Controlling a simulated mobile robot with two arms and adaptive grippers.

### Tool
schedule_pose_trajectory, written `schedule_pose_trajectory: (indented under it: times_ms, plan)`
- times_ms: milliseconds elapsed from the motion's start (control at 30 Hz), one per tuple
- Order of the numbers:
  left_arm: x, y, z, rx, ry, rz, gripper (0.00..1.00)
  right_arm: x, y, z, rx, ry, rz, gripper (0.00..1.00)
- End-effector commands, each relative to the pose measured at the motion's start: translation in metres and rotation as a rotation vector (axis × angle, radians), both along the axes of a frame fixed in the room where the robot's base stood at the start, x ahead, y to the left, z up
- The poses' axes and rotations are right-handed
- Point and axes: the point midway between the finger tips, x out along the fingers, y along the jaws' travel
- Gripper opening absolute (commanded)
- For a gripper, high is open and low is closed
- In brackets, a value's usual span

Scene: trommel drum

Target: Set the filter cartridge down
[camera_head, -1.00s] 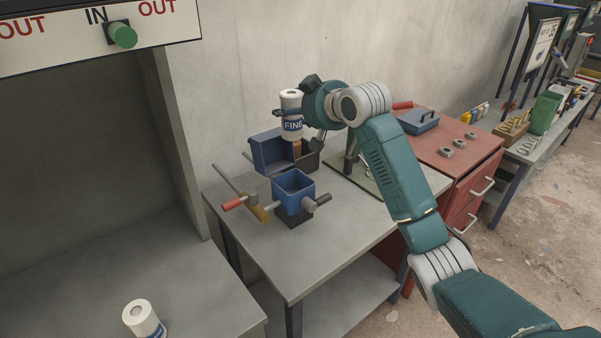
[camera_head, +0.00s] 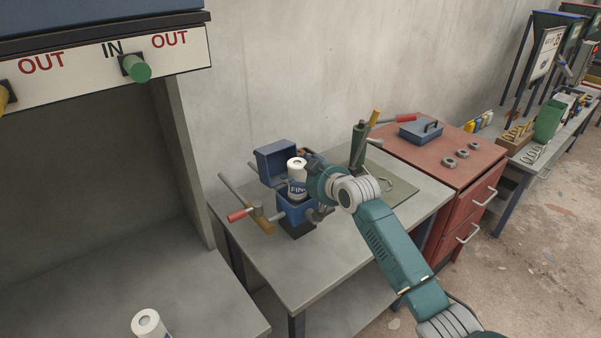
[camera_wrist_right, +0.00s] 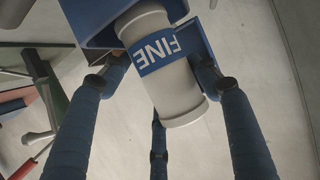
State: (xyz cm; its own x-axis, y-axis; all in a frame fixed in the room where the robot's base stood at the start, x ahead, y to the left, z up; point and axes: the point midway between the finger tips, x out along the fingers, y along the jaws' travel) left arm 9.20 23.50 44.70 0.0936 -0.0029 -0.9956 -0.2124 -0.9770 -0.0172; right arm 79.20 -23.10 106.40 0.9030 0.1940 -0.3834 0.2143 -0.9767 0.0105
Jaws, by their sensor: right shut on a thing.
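The filter cartridge (camera_head: 297,170) is white with a blue band reading FINE. My right gripper (camera_head: 311,185) is shut on it from the right and holds it roughly upright. The cartridge is at the mouth of the open-topped blue housing (camera_head: 292,208) on the grey workbench. I cannot tell whether its lower end is inside or touches the housing. In the wrist view, the blue fingers flank the cartridge (camera_wrist_right: 165,85), with blue housing surfaces (camera_wrist_right: 95,15) close behind it. My left gripper is not in view.
A blue box-like part (camera_head: 275,162) stands behind the housing. A red-ended bar (camera_head: 240,214) is at its left. A second white cartridge (camera_head: 148,322) stands on the left counter. The workbench (camera_head: 330,262) is clear in front. A red cabinet (camera_head: 450,180) stands to the right.

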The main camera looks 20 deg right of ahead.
Motion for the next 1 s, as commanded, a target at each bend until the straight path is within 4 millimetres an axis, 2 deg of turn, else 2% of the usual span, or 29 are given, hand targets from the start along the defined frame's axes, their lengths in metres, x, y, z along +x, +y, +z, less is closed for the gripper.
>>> schedule_pose_trajectory:
  times_ms: [667,700,767,800,1000]
  plan:
    - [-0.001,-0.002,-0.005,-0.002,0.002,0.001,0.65,0.0,0.0,-0.011,0.001,-0.001,0.001,0.3]
    - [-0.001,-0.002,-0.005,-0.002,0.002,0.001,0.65,0.0,0.0,-0.012,0.0,0.001,0.001,0.64]
    - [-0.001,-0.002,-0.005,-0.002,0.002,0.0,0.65,0.0,0.0,-0.012,0.0,0.001,0.001,0.76]
    - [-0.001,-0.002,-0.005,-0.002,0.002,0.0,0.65,0.0,0.0,-0.012,0.0,0.001,0.0,0.79]
    - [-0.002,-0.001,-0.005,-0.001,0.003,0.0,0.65,0.0,0.0,-0.012,-0.001,0.001,-0.001,0.79]
